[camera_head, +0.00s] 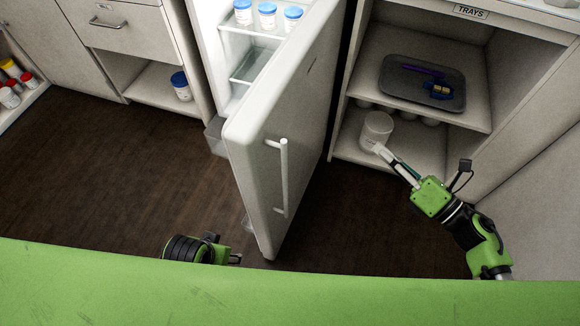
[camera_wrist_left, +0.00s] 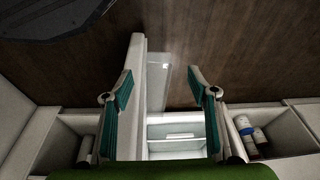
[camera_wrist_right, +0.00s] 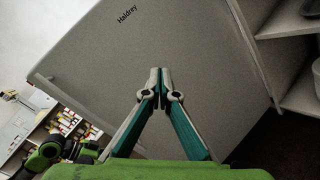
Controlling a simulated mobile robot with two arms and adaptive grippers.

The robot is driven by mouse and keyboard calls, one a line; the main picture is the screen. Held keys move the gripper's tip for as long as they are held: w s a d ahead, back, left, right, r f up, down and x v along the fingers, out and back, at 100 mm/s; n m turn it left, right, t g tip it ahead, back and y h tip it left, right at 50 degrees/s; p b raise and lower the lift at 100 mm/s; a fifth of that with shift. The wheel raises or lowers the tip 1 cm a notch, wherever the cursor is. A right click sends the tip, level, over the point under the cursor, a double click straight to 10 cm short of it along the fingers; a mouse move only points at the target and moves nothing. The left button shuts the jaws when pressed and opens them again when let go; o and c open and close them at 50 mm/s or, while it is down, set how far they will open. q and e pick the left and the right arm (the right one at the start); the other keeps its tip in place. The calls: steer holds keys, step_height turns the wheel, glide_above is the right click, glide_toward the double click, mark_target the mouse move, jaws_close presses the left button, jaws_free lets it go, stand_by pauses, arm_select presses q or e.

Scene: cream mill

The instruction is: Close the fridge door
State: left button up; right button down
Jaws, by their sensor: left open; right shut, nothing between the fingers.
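The white fridge door (camera_head: 285,130) stands wide open in the head view, swung out toward me, its handle (camera_head: 282,175) on the right face. The fridge interior (camera_head: 235,60) shows behind it, with jars on a shelf. My right gripper (camera_head: 380,149) is shut and empty, to the right of the door and in front of the shelf unit. The right wrist view shows its closed fingertips (camera_wrist_right: 160,75) before a broad pale panel marked "Haldrey". My left gripper (camera_wrist_left: 160,80) is open and empty; the door edge (camera_wrist_left: 137,70) shows between its fingers in the left wrist view.
A shelf unit marked "TRAYS" (camera_head: 485,75) stands right of the fridge, holding a grey tray (camera_head: 395,88) and a white jar (camera_head: 377,126). Drawers (camera_head: 110,25) and a low shelf stand left. The dark floor (camera_head: 110,170) left of the door is clear.

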steer(key=s+a+r+n+g+y+b, duration=0.45)
steer(key=s+a+n+g, duration=0.35)
steer(key=n, duration=0.6)
arm_select(q)
steer(key=p+v, duration=0.2)
steer(key=v, duration=0.6)
steer(key=shift+w+r+t, duration=0.3)
steer(key=shift+w+r, duration=0.05)
steer(key=shift+r, duration=0.1)
arm_select(e)
steer(key=x, duration=1.3)
steer(key=shift+s+a+t, duration=0.2)
steer(key=shift+a+t, duration=0.15)
steer(key=shift+t, duration=0.05)
arm_select(q)
steer(key=shift+a, duration=0.15)
arm_select(e)
steer(key=shift+h, duration=0.25)
